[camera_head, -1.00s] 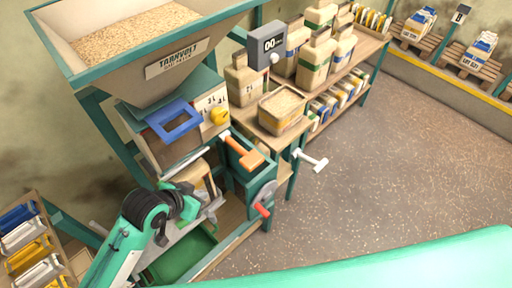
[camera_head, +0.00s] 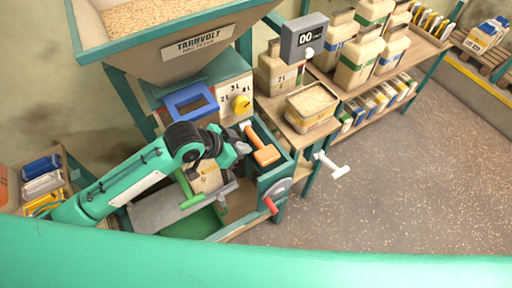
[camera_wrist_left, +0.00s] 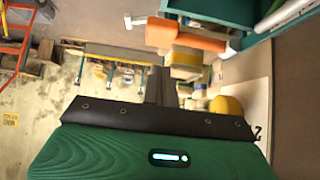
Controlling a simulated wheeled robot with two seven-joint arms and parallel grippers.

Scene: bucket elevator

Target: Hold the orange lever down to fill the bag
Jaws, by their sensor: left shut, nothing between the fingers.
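The orange lever (camera_head: 265,155) sticks out on a white shaft at the front of the filling machine, right of the yellow knob (camera_head: 242,103). It also shows at the top of the left wrist view (camera_wrist_left: 190,37). My left gripper (camera_head: 241,149) is shut and empty, close to the left of the lever's orange grip; I cannot tell whether they touch. In the left wrist view its closed fingers (camera_wrist_left: 160,85) point toward the lever. A tan bag (camera_head: 207,178) is under the machine, partly hidden by my left arm. My right gripper is not in view.
The hopper (camera_head: 200,58) of grain stands above, with a blue frame (camera_head: 190,101) below it. A red-handled crank (camera_head: 271,204) and a white handle (camera_head: 331,166) stick out nearby. A grain tub (camera_head: 311,108) stands on the bench. Floor at right is clear.

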